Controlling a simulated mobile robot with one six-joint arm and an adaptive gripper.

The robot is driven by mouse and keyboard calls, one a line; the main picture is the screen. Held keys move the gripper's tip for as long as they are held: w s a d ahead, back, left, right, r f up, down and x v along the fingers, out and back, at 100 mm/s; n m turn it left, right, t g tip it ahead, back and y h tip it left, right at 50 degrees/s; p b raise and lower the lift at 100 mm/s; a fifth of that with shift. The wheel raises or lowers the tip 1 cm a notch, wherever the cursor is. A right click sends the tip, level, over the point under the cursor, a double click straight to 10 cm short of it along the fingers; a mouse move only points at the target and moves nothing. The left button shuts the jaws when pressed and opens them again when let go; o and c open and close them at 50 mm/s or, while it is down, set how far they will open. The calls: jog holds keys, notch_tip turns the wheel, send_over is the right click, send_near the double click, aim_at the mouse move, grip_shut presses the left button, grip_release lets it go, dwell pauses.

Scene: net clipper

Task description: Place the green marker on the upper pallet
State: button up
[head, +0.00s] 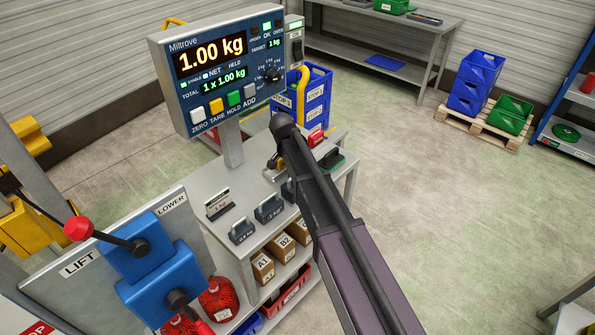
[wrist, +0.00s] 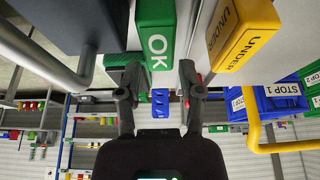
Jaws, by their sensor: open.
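The green marker (wrist: 156,42), lettered OK, shows in the wrist view. It lies between the two fingers of my gripper (wrist: 158,72) as seen there, and I cannot tell whether they touch it. The fingers are spread with a gap on each side of it. In the head view my gripper (head: 277,160) is over the far part of the scale bench, partly hidden by my arm. A wooden pallet (head: 450,115) with blue crates and a green crate stands on the floor at the upper right; I cannot tell whether it is the upper one.
A yellow UNDER marker (wrist: 243,36) is right of the green one. The scale display (head: 215,72) rises above the bench (head: 235,185), which carries weights. Blue STOP 1 crates (head: 315,100) stand behind the bench. A lever panel (head: 115,235) is front left. Open floor (head: 430,210) lies right.

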jog(key=shift+b+x, duration=2.15)
jog(key=shift+x, duration=0.4)
grip_shut()
